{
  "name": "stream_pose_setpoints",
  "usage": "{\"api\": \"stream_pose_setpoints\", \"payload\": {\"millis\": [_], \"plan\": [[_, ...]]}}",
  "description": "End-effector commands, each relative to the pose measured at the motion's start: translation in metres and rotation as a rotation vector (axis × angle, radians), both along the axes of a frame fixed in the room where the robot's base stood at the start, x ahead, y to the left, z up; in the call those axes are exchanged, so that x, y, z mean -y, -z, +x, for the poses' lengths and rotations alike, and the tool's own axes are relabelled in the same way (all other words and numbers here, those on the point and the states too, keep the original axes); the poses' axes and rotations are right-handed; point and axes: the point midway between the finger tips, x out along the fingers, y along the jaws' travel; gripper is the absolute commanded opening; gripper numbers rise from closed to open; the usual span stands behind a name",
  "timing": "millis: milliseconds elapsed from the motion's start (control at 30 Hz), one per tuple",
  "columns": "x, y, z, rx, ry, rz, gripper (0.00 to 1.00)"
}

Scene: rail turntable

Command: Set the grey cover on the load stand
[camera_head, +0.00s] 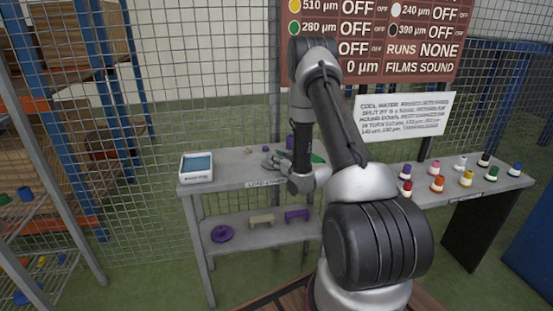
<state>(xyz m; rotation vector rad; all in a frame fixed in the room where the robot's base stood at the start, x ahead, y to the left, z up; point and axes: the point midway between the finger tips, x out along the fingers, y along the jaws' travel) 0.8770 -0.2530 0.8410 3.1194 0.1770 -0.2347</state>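The load stand (232,184) is a grey table with a lettered front edge, left of centre. My arm reaches up and then down over its right part, and my wrist (301,181) hangs at its front edge. A small dark grey shape (272,161) lies just left of my wrist, above or on the tabletop. I cannot tell whether it is my gripper's fingers, the grey cover, or both together. No other grey cover can be made out. My arm hides part of the tabletop, and whether my gripper is open or shut does not show.
A white box with a blue screen (197,167) stands at the stand's left end. The lower shelf holds a purple ring (222,233) and two brackets. Several coloured bottles stand on the right bench (466,197).

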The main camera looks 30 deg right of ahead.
Motion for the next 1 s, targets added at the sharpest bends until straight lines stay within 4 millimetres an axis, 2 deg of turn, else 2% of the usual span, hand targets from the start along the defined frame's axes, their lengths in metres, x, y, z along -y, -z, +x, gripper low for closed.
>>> {"api": "stream_pose_setpoints", "payload": {"millis": [433, 567, 800, 1000], "plan": [[0.001, -0.004, -0.004, -0.001, 0.001, 0.001, 0.44], [0.004, -0.007, -0.025, -0.001, 0.003, 0.0, 0.44], [0.01, -0.015, -0.079, -0.001, 0.003, 0.001, 0.44], [0.013, -0.019, -0.109, -0.001, 0.001, 0.001, 0.44]]}}
